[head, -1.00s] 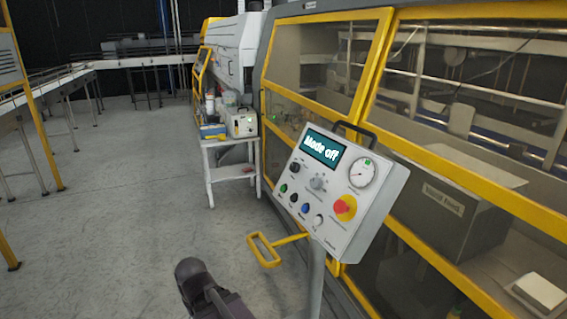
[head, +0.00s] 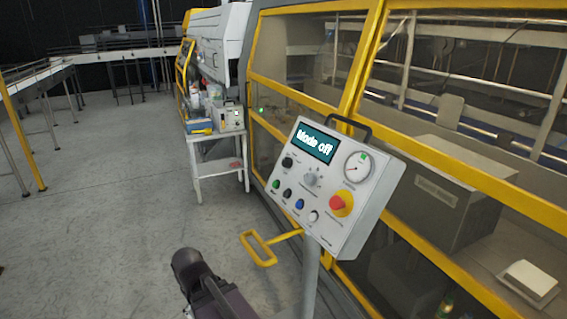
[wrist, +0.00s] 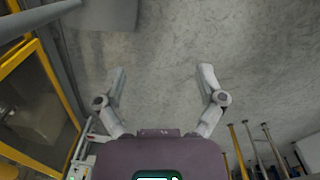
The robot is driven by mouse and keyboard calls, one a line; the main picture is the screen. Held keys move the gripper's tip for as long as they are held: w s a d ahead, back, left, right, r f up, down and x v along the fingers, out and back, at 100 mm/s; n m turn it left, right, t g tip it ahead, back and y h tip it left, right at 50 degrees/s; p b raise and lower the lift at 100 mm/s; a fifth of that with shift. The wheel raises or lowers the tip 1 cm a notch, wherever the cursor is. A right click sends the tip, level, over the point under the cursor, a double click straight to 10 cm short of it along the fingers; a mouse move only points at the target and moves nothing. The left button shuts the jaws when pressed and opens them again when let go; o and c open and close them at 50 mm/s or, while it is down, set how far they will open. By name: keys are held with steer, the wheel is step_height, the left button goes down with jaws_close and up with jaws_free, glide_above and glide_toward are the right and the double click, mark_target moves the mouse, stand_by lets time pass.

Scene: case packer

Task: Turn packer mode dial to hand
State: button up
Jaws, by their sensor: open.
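The control panel (head: 335,190) is a tilted light-grey box on a post, in the middle of the head view. Its screen (head: 314,143) reads "Mode off". My gripper (wrist: 161,83) is open and empty in the wrist view, above bare floor. It is away from the panel, and its fingers do not show in the head view.
A yellow handle (head: 262,250) sticks out from the panel post, close to my arm. The yellow-framed machine guard (head: 420,153) stands behind the panel. A small white table (head: 215,163) with bottles and a box is farther back. Open floor (head: 110,220) lies to the left.

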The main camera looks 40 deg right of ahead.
steer(key=w+d+r+n+h+p, duration=0.1)
steer(key=w+d+r+n+h, duration=0.1)
steer(key=d, duration=0.3)
steer(key=w+d+r+n+h+p, duration=0.1)
steer(key=w+d+r+n+h, duration=0.1)
steer(key=d, duration=0.4)
steer(key=w+d+r+n+h+p, duration=0.1)
steer(key=w+d+r+n+h, duration=0.2)
steer(key=w+d+r+h, duration=0.1)
steer(key=shift+w+d+r+g+h+p, duration=0.2)
steer(key=shift+w+d+r, duration=0.15)
steer(key=shift+w+d, duration=0.2)
steer(key=shift+w+d+r+g+h+p, duration=0.15)
steer(key=shift+w+d+r, duration=0.15)
steer(key=shift+w+d, duration=0.15)
steer(key=n+g+h+p, duration=0.2)
steer(key=n+h+p, duration=0.1)
steer(key=n+h, duration=0.55)
glide_toward(285, 162)
steer(key=a, duration=0.4)
steer(key=shift+w+m+t, duration=0.2)
steer(key=shift+m+t, duration=0.05)
steer(key=shift+m, duration=0.1)
steer(key=shift+d, duration=0.1)
